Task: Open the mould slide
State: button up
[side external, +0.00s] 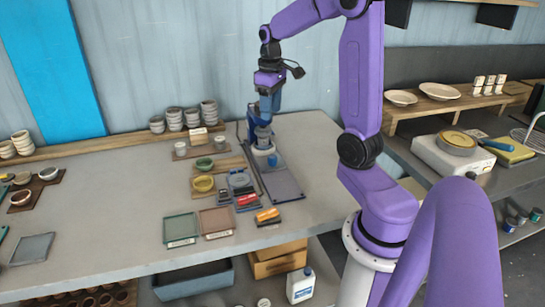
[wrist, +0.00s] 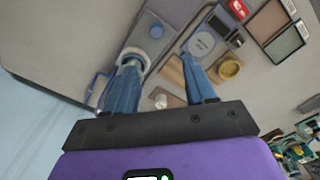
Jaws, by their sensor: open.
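A long grey-blue press-like fixture (side external: 284,186) lies on the table under my gripper, and I take it to hold the mould slide. It has a flat plate toward the front, a small blue knob (side external: 272,160) and a white ring (side external: 263,151). My gripper (side external: 263,136) points down just above the ring end. In the wrist view its blue fingers (wrist: 158,66) are apart, with no object held. The left finger overlaps the ring, and contact cannot be told.
Green and brown trays (side external: 181,229) lie farther forward. Stacked cups (side external: 190,117) stand at the back. The front right tabletop is clear.

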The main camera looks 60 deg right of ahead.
send_near(273, 156)
notch_tip(273, 156, down, 10)
jog(key=shift+w+f, duration=0.1)
dwell(0.6)
